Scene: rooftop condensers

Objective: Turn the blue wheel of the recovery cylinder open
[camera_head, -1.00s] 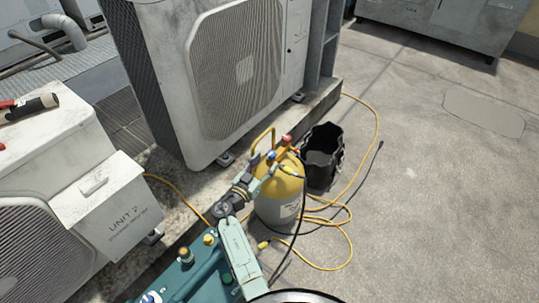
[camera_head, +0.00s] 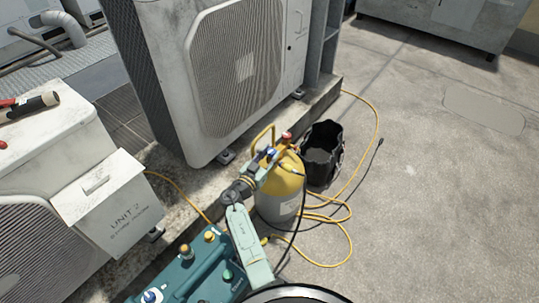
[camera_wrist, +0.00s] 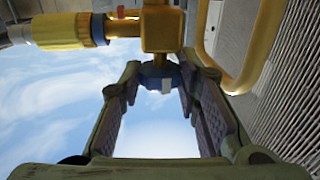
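The recovery cylinder (camera_head: 281,203), yellow on top and grey below, stands upright on the roof. Its blue wheel (camera_head: 271,153) shows near the top, beside a red wheel (camera_head: 287,136) on the valve. In the wrist view the blue wheel (camera_wrist: 160,77) sits under the yellow valve body (camera_wrist: 162,30), between the tips of my gripper (camera_wrist: 159,82). The fingers are apart, one on each side of the wheel. I cannot tell whether either touches it. In the head view my gripper (camera_head: 262,168) reaches the cylinder's top from the lower left.
The cylinder's yellow handle (camera_wrist: 245,55) is close to my right finger. A yellow hose fitting (camera_wrist: 68,31) juts left. A black bucket (camera_head: 322,150), looped yellow hose (camera_head: 335,262) and a condenser unit (camera_head: 225,75) surround the cylinder. The roof at right is clear.

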